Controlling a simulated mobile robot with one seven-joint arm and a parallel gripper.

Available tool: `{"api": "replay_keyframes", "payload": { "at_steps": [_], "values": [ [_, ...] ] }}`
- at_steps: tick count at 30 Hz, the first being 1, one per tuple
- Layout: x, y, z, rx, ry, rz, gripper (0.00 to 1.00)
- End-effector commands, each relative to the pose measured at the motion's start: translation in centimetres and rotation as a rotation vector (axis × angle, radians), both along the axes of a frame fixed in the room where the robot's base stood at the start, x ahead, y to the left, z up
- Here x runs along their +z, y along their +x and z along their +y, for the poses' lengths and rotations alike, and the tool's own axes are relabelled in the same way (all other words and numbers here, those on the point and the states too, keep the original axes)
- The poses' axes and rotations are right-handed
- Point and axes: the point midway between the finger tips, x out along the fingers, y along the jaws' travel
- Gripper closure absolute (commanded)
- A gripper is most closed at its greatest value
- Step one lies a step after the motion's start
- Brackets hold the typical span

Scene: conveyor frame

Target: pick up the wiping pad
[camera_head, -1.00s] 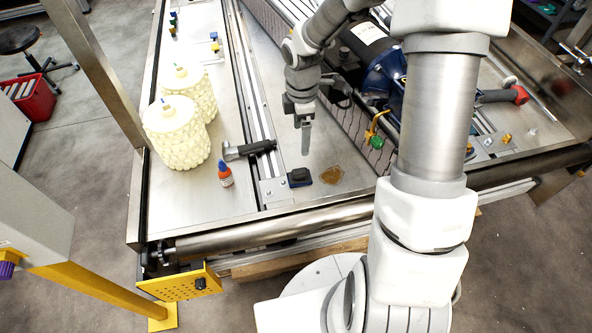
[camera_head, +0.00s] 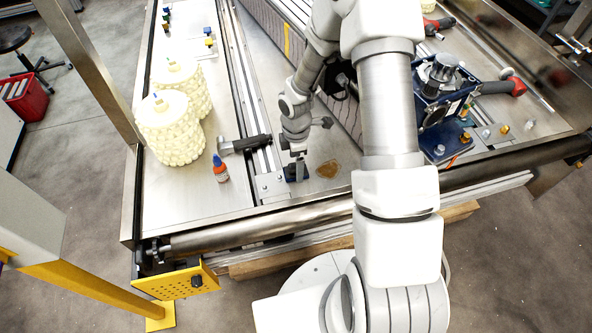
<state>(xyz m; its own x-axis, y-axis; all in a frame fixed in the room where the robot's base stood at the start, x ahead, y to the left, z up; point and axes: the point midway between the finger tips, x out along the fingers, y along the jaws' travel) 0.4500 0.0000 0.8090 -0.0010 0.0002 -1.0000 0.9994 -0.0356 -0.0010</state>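The wiping pad (camera_head: 290,174) is a small dark block on the metal bed near the front edge of the conveyor frame. My gripper (camera_head: 299,171) points down right at the pad and partly covers it. The fingers are small and seen edge-on, so I cannot tell whether they are open around the pad or shut on it. The pad appears to rest on the bed.
A brown stain (camera_head: 328,169) lies just right of the pad. A hammer (camera_head: 244,144) and a small red-and-white bottle (camera_head: 220,168) are to the left, with two knobbly cream cylinders (camera_head: 170,128) beyond. A blue machine part (camera_head: 437,108) stands to the right.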

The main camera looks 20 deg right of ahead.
Motion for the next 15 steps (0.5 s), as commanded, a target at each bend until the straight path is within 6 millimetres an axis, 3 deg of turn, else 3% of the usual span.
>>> {"api": "replay_keyframes", "payload": {
  "at_steps": [4,13,15],
  "values": [
    [-1.9,0.0,0.0,0.001,0.0,0.001,0.03],
    [-2.3,0.1,0.0,0.0,0.0,-0.002,0.03],
    [-2.3,0.1,0.0,0.0,0.0,-0.002,0.13]
  ]
}}
